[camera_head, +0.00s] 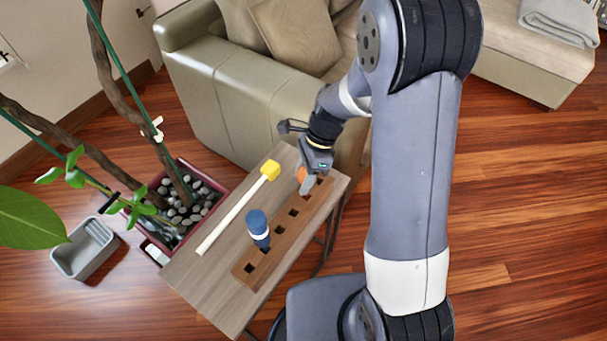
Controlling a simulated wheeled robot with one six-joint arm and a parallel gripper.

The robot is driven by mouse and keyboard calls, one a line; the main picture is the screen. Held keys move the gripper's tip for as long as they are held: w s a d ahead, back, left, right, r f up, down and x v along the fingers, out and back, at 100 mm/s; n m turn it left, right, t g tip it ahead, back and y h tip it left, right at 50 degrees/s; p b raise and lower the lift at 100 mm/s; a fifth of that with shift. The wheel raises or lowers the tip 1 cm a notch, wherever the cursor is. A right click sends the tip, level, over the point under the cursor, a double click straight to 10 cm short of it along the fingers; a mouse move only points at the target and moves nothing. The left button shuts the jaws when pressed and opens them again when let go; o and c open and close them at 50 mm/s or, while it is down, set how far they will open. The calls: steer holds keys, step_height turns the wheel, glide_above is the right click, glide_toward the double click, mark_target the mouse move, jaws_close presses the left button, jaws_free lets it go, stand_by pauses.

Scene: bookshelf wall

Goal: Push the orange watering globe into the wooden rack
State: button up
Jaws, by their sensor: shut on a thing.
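The wooden rack (270,258) lies along the right side of a small side table, with a row of square holes in its top. The orange watering globe (301,174) shows as a small orange patch at the rack's far end. My gripper (308,182) is shut on it from above, and its fingers hide most of it. I cannot tell how deep the globe's stem sits in the hole. A blue globe (257,224) stands in the rack nearer the front, slightly tilted. Several holes between the two are empty.
A pale stick with a yellow head (270,170) lies on the table (195,275), left of the rack. A sofa (225,95) stands close behind the table.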

steer(key=shift+f+b, duration=0.65)
steer(key=shift+f, duration=0.45)
steer(key=o, duration=1.1)
steer(key=shift+o, duration=0.2)
steer(key=o, duration=0.3)
steer(key=shift+o, duration=0.2)
steer(key=shift+r, duration=0.1)
steer(key=p+v, duration=0.2)
steer(key=v, duration=0.1)
steer(key=p+v, duration=0.5)
steer(key=shift+s+a+r+p, duration=0.1)
steer(key=shift+a+r+p, duration=0.1)
steer(key=shift+r+p, duration=0.3)
